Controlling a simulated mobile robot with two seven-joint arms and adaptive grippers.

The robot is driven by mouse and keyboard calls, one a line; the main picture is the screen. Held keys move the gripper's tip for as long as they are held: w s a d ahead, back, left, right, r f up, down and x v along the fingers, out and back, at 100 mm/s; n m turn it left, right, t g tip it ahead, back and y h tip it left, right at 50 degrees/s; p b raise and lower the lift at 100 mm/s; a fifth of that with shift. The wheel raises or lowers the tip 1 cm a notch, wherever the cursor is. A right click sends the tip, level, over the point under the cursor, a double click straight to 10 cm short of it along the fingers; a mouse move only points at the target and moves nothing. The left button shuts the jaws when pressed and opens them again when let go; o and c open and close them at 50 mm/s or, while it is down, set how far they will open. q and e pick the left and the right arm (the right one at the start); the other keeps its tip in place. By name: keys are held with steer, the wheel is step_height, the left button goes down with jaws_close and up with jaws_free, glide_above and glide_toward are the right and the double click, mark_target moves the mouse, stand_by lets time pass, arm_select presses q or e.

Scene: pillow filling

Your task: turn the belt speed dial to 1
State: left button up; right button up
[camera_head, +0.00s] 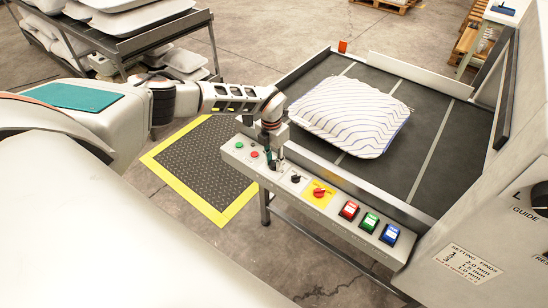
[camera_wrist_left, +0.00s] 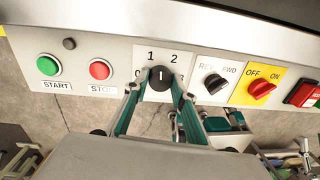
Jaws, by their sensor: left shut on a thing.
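The belt speed dial (camera_wrist_left: 160,78) is a round black knob with a short white line on a white plate marked 1 and 2 above it. A 0 shows partly at its left. The line stands about upright, roughly between 1 and 2; I cannot tell its exact setting. My left gripper (camera_wrist_left: 158,88) is shut on the dial, one teal-edged finger on each side. In the head view my left gripper (camera_head: 274,163) points down onto the control panel (camera_head: 330,213) and hides most of the dial. My right gripper is not in view.
Left of the dial are the green START (camera_wrist_left: 48,65) and red STOP (camera_wrist_left: 101,69) buttons. Right of it are the black REV/FWD switch (camera_wrist_left: 215,83) and the red OFF/ON switch (camera_wrist_left: 261,89). A striped pillow (camera_head: 350,115) lies on the dark belt (camera_head: 430,165) behind the panel.

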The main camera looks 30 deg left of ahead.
mark_target(272, 163)
arm_select(q)
steer(key=shift+n+p, duration=0.3)
steer(key=shift+n, duration=1.9)
steer(key=o, duration=1.1)
steer(key=r, duration=1.2)
steer(key=shift+s+a, duration=0.15)
steer(key=shift+a, duration=0.2)
